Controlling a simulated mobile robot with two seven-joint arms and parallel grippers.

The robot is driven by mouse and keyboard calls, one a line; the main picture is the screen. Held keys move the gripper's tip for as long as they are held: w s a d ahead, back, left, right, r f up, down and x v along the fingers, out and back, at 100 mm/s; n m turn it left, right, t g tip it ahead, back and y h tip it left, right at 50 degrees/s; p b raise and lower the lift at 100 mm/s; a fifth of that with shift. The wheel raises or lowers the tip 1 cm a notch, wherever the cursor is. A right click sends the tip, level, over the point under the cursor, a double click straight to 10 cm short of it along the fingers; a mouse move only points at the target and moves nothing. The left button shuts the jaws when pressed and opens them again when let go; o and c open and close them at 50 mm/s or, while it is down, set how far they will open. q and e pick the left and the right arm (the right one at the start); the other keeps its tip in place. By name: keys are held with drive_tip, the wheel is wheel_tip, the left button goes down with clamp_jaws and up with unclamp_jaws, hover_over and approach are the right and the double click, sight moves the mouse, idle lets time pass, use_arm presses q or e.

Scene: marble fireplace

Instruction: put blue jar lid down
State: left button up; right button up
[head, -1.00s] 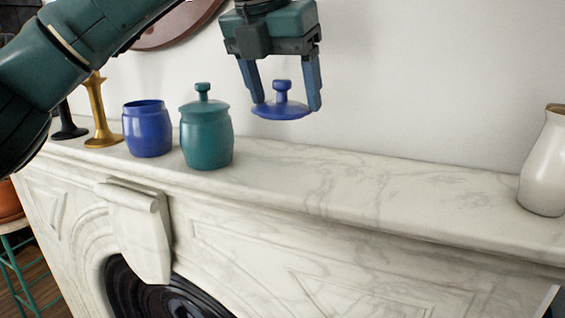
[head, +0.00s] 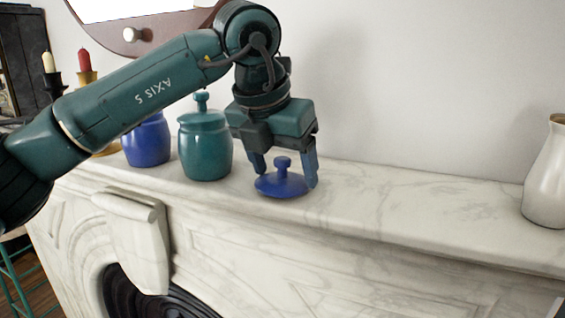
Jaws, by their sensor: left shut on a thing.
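The blue jar lid (head: 281,184), a shallow disc with a knob on top, is at the mantel surface, right of the teal jar. My left gripper (head: 284,172) points down with its fingers on either side of the lid, shut on it. The lid looks level and seems to touch the marble or hang just above it; I cannot tell which. The open blue jar (head: 147,145) stands at the left, its top hidden behind my left arm. My right gripper is not in view.
The marble mantel (head: 400,208) is clear between the lid and a white vase (head: 547,180) at the right. A lidded teal jar (head: 205,150) stands close left of the gripper.

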use_arm(q)
drive_tip(key=shift+f, duration=0.1)
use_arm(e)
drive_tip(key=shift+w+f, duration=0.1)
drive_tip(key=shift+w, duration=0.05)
use_arm(q)
drive_tip(key=o, duration=1)
drive_tip(key=shift+r, duration=0.3)
drive_tip(key=v, duration=1.1)
drive_tip(key=shift+s+a+r+b, duration=0.1)
drive_tip(key=shift+s+r+b, duration=0.05)
drive_tip(key=shift+r+b, duration=0.25)
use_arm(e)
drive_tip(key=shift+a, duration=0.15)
